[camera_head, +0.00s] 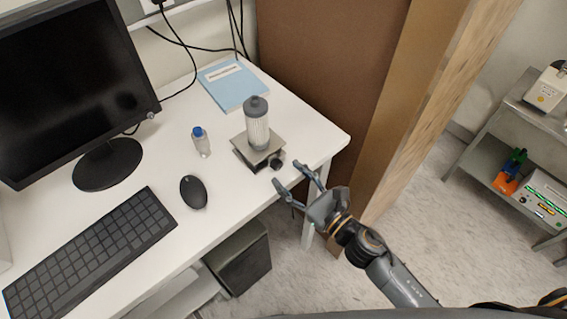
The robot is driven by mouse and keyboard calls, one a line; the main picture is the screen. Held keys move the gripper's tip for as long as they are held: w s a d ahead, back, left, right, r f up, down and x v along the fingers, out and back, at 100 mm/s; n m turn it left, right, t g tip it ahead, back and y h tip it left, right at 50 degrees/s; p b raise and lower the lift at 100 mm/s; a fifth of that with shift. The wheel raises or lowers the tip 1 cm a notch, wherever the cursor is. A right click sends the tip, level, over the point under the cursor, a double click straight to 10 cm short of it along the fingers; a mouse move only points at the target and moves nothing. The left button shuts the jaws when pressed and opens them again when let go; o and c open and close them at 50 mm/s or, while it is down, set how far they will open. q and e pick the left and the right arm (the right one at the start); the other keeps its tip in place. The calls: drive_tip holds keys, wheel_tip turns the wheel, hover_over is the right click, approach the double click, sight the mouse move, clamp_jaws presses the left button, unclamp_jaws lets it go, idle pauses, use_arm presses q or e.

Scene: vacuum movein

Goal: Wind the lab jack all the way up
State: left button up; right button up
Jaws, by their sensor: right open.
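The lab jack (244,150) stands low on the white desk near its right front corner, with a flat square top plate. A grey and white ribbed cylinder (257,128) stands upright on the plate. The jack's dark round knob (277,163) sticks out on the side facing my right gripper. My right gripper (294,176) is open and empty at the desk's front edge, its fingertips close to the knob. Whether they touch it I cannot tell. My left gripper is not in view.
A small blue-capped bottle (201,142) and a black mouse (193,192) are left of the jack. A blue book (233,84) lies behind it. A monitor (75,90) and keyboard (92,250) fill the left. A brown panel (330,70) stands beyond the desk's right end.

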sight(279, 167)
drive_tip(key=shift+x, duration=1.5)
clamp_jaws()
drive_tip(key=m, duration=0.5)
drive_tip(key=shift+d+m, duration=0.1)
drive_tip(key=shift+m, duration=0.2)
unclamp_jaws()
drive_tip(key=v, duration=1.2)
